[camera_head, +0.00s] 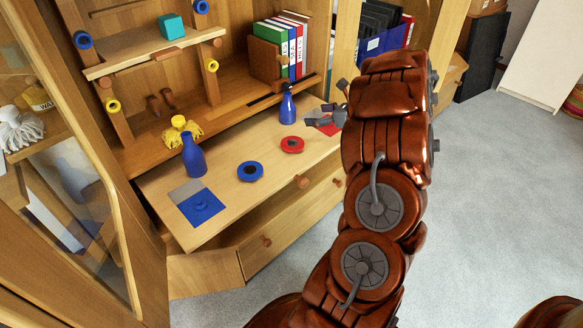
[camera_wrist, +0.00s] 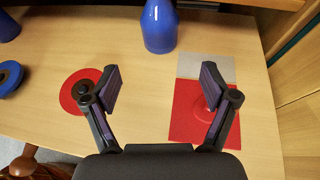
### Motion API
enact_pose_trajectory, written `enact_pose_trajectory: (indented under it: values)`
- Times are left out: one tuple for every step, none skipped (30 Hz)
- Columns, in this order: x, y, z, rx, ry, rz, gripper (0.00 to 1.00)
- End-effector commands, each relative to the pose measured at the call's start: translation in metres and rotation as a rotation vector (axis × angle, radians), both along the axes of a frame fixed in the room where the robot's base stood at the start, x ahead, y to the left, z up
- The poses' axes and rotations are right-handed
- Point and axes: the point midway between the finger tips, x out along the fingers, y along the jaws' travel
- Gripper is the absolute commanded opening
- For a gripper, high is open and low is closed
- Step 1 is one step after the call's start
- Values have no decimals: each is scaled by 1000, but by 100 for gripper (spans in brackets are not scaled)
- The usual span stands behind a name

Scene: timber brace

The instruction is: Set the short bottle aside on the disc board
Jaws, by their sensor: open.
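Two blue bottles stand upright on the wooden desk top: one at the left (camera_head: 194,160), one further back (camera_head: 288,108). I cannot tell for sure which is shorter. The back bottle also shows at the top of the wrist view (camera_wrist: 159,28). My gripper (camera_wrist: 161,86) is open and empty, in front of that bottle and apart from it. A red square board (camera_wrist: 184,128) with a raised red disc and a grey strip lies at right, partly under the right finger. A blue square (camera_head: 201,208) with a blue round piece lies at the front left.
A blue ring-like disc (camera_head: 249,171) and a red one (camera_head: 292,145) lie on the desk (camera_head: 226,200). A yellow mop-like thing (camera_head: 180,130) stands behind the left bottle. A shelf with books (camera_head: 296,45) rises behind. A glass door stands open at left.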

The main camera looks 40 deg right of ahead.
Motion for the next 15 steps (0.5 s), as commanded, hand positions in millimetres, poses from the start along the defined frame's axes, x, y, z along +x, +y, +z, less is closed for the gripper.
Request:
enact_pose_trajectory:
  values:
    - [0,0,0,0,0,0,85]
    - [0,0,0,0,1,-1,85]
    - [2,-1,1,1,3,-8,85]
    - [4,-1,2,5,6,-18,85]
    - [7,-2,5,9,9,-33,85]
    - [12,-4,9,17,15,-62,85]
    - [17,-6,12,24,23,-90,85]
    - [22,-9,16,35,31,-128,85]
    - [30,-12,22,56,39,-181,85]
    - [36,-15,27,74,47,-230,85]
    - [42,-16,33,96,50,-280,85]
    - [48,-19,41,127,55,-354,85]
    - [52,-21,47,155,55,-410,85]
    - [55,-22,52,185,53,-464,85]
    - [58,-23,59,224,51,-539,85]
